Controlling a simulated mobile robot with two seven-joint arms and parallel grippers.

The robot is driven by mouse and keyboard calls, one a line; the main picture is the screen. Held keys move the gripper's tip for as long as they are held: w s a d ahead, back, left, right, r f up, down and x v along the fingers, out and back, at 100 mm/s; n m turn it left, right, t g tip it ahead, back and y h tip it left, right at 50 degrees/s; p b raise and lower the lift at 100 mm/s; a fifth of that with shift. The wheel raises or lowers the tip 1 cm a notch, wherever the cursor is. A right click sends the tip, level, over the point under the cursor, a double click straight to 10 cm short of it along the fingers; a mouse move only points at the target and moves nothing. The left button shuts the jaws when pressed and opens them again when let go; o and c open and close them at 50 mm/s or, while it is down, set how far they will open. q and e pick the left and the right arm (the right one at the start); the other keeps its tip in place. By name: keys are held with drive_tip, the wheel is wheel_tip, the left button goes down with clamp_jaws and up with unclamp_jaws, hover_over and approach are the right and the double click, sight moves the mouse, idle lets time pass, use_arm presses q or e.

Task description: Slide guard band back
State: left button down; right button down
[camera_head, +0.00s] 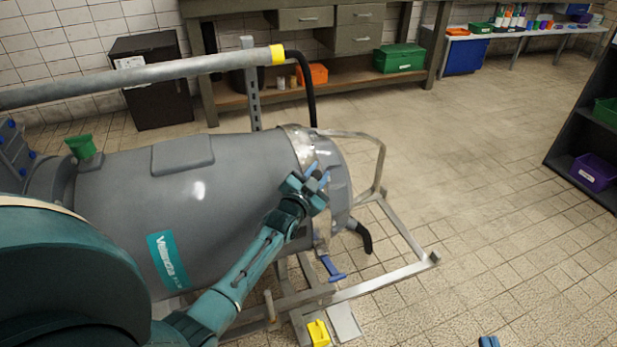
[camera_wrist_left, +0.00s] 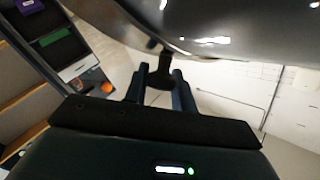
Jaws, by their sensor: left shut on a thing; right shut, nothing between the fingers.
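The guard band (camera_head: 301,150) is a shiny metal strip around the right end of the large grey motor housing (camera_head: 225,180). My left gripper (camera_head: 318,178) is at the band's front side. In the left wrist view, the left fingers (camera_wrist_left: 161,90) are shut on a dark tab (camera_wrist_left: 160,70) that hangs from the rounded metal body above. The gripper and wrist hide part of the band in the head view. My right gripper (camera_head: 488,341) shows only as blue fingertips at the bottom edge, shut and away from the motor.
A blue lever (camera_head: 333,269) hangs below the band. A metal frame (camera_head: 400,280) and a bent bar (camera_head: 372,142) stand at the housing's right end, with a black hose (camera_head: 364,238). A yellow block (camera_head: 318,333) sits low in front. The floor to the right is clear.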

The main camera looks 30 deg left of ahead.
use_arm(q)
drive_tip(key=shift+w+d+r, duration=0.1)
drive_tip(key=shift+d, duration=0.05)
drive_tip(key=c, duration=1.1)
unclamp_jaws()
drive_tip(key=shift+c, duration=0.2)
use_arm(e)
drive_tip(key=shift+w, duration=0.15)
use_arm(q)
drive_tip(key=s+p, duration=0.4)
drive_tip(key=s, duration=0.9)
drive_tip(key=shift+d, duration=0.4)
use_arm(e)
drive_tip(key=g, duration=0.1)
drive_tip(key=m+g+h, duration=0.1)
drive_tip(key=s+d+g, duration=0.1)
drive_tip(key=shift+s+f, duration=0.1)
drive_tip(key=shift+f, duration=0.15)
